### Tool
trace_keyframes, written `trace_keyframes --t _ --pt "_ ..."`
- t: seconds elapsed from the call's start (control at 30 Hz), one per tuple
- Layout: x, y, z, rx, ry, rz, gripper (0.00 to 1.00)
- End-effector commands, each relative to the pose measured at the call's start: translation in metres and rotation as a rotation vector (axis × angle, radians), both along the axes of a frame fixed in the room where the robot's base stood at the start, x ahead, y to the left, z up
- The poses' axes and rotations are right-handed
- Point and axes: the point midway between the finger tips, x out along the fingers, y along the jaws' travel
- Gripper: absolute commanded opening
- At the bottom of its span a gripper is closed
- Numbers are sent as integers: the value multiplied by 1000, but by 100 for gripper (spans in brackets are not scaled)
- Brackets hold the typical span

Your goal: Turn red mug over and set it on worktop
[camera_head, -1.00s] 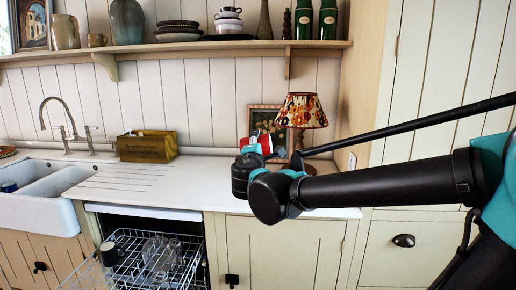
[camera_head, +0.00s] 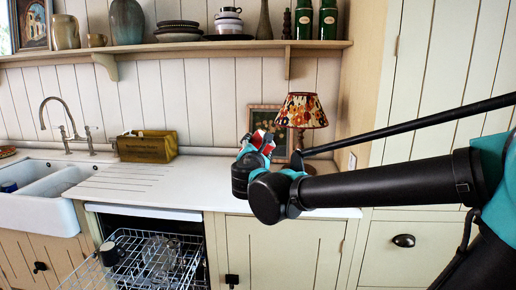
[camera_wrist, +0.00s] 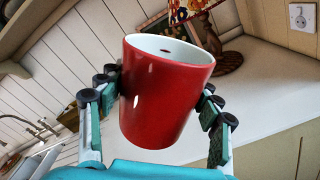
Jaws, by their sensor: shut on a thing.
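The red mug (camera_wrist: 165,105), white inside, fills the middle of the wrist view between the two fingers of my gripper (camera_wrist: 162,88). The fingers are shut on its sides. Its open rim is at the top of the wrist view, with a dark spot inside. In the head view only small red parts of the mug (camera_head: 268,147) show among the fingers of my gripper (camera_head: 262,141). It is held above the right part of the white worktop (camera_head: 190,187), which also shows in the wrist view (camera_wrist: 262,88). The mug appears tilted; its exact angle is unclear.
A lamp (camera_head: 301,110) and a framed picture (camera_head: 263,121) stand behind my gripper. A wooden box (camera_head: 147,148) and a sink (camera_head: 45,187) are to the left. Below, an open dishwasher rack (camera_head: 150,262) holds glasses and a dark mug. The worktop between box and gripper is clear.

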Motion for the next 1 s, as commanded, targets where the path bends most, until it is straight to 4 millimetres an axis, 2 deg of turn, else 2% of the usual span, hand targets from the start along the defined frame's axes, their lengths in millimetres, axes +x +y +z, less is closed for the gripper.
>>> trace_keyframes --t 0.33,0.73,0.83,1.0 --pt "0 0 0 -40 1 0 18" --pt "0 0 0 -507 17 0 18" --pt "0 0 0 -581 20 0 18" --pt "0 0 0 -608 21 0 18"
